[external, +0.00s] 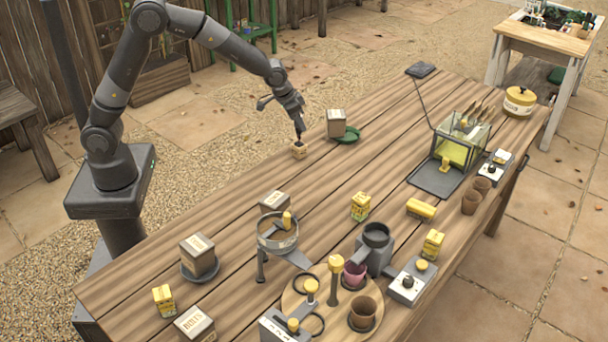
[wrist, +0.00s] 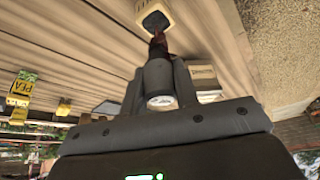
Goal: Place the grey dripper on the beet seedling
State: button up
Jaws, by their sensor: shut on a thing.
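The block is at or just above the tabletop; I cannot tell which. I cannot tell whether this is the grey dripper. A labelled box (external: 198,254) stands on a grey saucer (external: 213,272), and another box (external: 336,123) stands by a green saucer (external: 350,136).
A glass case (external: 470,130) stands on the far right. A round wooden board (external: 295,302) with pots and yellow-topped items fills the front. A ring stand (external: 276,240), grey jug (external: 376,240) and several yellow packets (external: 360,207) stand between. Planks around my gripper are mostly bare.

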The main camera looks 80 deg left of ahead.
aim_at(300, 132)
jog(key=shift+w+a+f, duration=0.1)
jog(key=shift+a+f, duration=0.15)
jog(key=shift+f, duration=1.95)
jog(key=shift+f, duration=0.1)
jog(key=o, duration=0.9)
jog(key=shift+o, duration=0.2)
